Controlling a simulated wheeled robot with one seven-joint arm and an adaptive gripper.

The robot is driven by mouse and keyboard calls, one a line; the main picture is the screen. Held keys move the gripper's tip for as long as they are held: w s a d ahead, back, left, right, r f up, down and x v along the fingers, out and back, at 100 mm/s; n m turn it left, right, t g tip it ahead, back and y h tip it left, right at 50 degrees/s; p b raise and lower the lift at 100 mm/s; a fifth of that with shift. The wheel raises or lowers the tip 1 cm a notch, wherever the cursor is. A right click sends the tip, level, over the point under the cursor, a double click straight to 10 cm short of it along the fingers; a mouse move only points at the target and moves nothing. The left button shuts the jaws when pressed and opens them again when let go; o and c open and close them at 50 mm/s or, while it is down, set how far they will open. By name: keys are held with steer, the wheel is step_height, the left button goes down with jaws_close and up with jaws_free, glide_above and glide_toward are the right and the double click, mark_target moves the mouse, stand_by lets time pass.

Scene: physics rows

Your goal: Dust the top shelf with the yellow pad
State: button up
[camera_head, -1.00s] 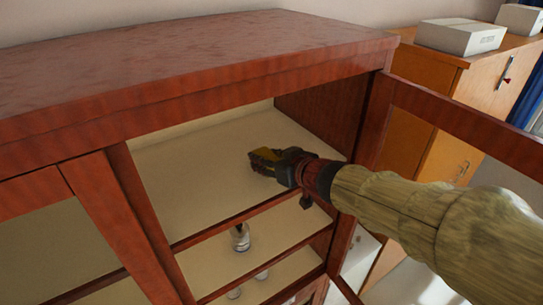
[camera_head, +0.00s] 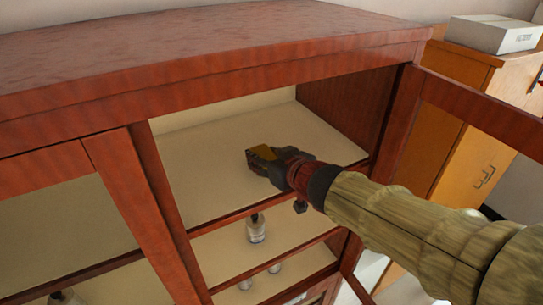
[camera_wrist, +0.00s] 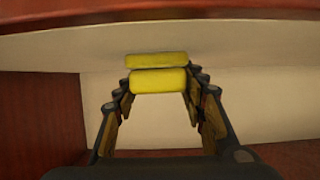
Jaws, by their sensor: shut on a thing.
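The top shelf (camera_head: 215,185) is a bare cream board inside the open right side of a red-brown cabinet. My gripper (camera_head: 262,160) reaches in over it from the right. In the wrist view, its fingers (camera_wrist: 158,100) are on either side of the yellow pad (camera_wrist: 158,82) and shut on it. A second yellow strip shows just beyond the pad's near face; I cannot tell whether it is another face of the pad. Only a little yellow shows in the head view. The pad is close to the shelf surface; contact cannot be made out.
The cabinet top (camera_head: 210,50) overhangs the shelf. The open door (camera_head: 480,110) stands at right, near my arm. A bottle (camera_head: 257,230) and other small items stand on the shelf below. A white box (camera_head: 492,34) sits on an orange cabinet behind.

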mark_target(245, 173)
steer(key=shift+s+a+f+b, duration=0.1)
steer(key=shift+s+a+b, duration=0.35)
steer(key=shift+a, duration=0.2)
steer(key=shift+s+a+f+b, duration=0.1)
steer(key=shift+s+a+b, duration=0.35)
steer(key=shift+a, duration=0.25)
steer(key=shift+s+a+b, duration=0.35)
steer(key=shift+a+b, duration=0.15)
steer(key=shift+a, duration=0.15)
steer(key=shift+s+a+r, duration=0.1)
steer(key=shift+s+a, duration=0.1)
steer(key=shift+a, duration=0.15)
steer(key=a+b, duration=0.1)
steer(key=b, duration=0.1)
steer(key=s+a+b, duration=0.1)
steer(key=shift+s+a+b, duration=0.3)
steer(key=shift+b, duration=0.05)
steer(key=shift+s+a+b, duration=0.2)
steer(key=shift+a+b, duration=0.1)
steer(key=shift+b, duration=0.05)
